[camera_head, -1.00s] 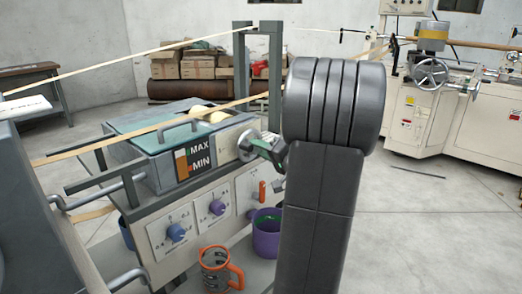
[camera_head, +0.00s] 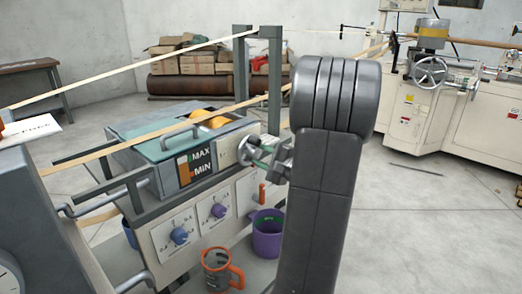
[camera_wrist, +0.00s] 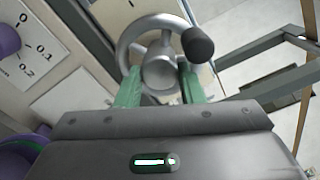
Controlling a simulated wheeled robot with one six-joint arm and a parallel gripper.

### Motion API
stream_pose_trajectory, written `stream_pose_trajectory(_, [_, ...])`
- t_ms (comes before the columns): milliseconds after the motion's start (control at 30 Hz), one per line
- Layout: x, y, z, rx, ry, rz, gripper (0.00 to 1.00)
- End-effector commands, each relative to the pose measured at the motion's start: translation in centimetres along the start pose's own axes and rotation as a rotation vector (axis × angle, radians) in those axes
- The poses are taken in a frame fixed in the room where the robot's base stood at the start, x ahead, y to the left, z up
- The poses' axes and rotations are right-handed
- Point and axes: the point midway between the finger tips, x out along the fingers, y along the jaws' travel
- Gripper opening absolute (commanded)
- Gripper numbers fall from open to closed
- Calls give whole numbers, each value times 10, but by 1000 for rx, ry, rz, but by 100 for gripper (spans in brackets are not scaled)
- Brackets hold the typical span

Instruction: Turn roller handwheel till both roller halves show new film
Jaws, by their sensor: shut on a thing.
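The roller handwheel (camera_head: 243,150) is a grey metal wheel on the front of the glue tank. In the wrist view the handwheel (camera_wrist: 127,42) shows its round hub and a dark knob (camera_wrist: 197,46) at the upper right of its rim. My gripper (camera_wrist: 159,80) is shut on the handwheel, its green fingers on either side of the hub. In the head view my gripper (camera_head: 262,161) is partly hidden by my arm. The roller (camera_head: 213,122) shows as yellow-orange tops in the tank opening; its lower part is hidden, and I cannot tell whether both halves carry film.
The tank (camera_head: 150,168) has a teal lid with a handle and a MAX/MIN gauge. Paper strips run above it. A purple bucket (camera_head: 267,240) and an orange-handled jug (camera_head: 216,272) stand below the dial panel. Frame bars lie close beside the wheel in the wrist view.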

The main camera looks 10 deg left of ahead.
Motion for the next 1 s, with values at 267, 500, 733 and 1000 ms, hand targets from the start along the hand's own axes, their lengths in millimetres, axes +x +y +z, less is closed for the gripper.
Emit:
stream_pose_trajectory(267, [0,-1,2,265,1,3,12])
stream_pose_trajectory(500, [0,-1,2,494,2,3,12])
stream_pose_trajectory(733, [0,-1,3,712,2,3,12])
stream_pose_trajectory(1000, [-1,0,4,969,2,3,12])
